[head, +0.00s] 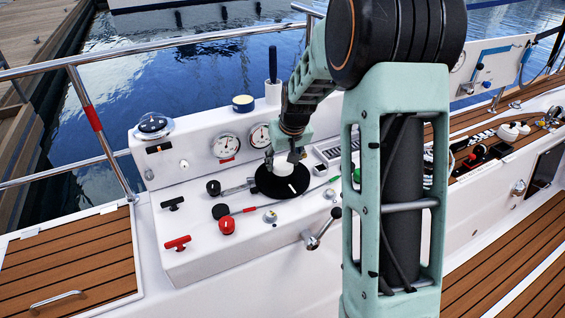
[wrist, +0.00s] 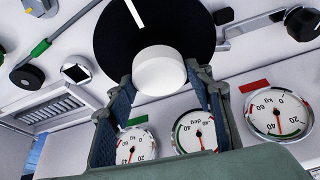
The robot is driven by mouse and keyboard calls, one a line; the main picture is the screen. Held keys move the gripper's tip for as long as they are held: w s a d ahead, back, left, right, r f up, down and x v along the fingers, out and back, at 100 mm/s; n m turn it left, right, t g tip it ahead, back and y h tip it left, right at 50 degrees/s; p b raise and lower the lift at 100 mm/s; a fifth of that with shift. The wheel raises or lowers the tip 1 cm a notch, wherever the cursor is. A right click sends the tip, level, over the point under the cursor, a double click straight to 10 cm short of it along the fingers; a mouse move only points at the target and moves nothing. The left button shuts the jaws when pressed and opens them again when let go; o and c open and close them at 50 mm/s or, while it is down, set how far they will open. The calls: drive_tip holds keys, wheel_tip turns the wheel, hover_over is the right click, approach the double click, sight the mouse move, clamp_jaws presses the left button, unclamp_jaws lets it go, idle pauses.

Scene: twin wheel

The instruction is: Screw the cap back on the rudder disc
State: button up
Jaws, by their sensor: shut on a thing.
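The rudder disc (head: 269,187) is a flat black round plate with a white line mark, set on the white console. In the wrist view the disc (wrist: 120,40) fills the top middle, with its white mark at the upper edge. The white round cap (head: 284,169) shows over the disc, towards its back part. In the wrist view the cap (wrist: 160,75) overlaps the disc's lower edge, its round top facing the camera. My gripper (head: 282,158) comes down from above, its fingers (wrist: 162,82) shut on the cap's sides. Whether the cap touches the disc is hidden.
A green-tipped lever (wrist: 39,48) and a grille panel (wrist: 50,112) lie on the other side.

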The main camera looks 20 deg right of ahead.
drive_tip(key=shift+a+m+h, duration=0.15)
drive_tip(key=shift+m+h, duration=0.35)
drive_tip(key=shift+m, duration=0.6)
drive_tip(key=o, duration=1.5)
drive_tip(key=shift+r, duration=0.1)
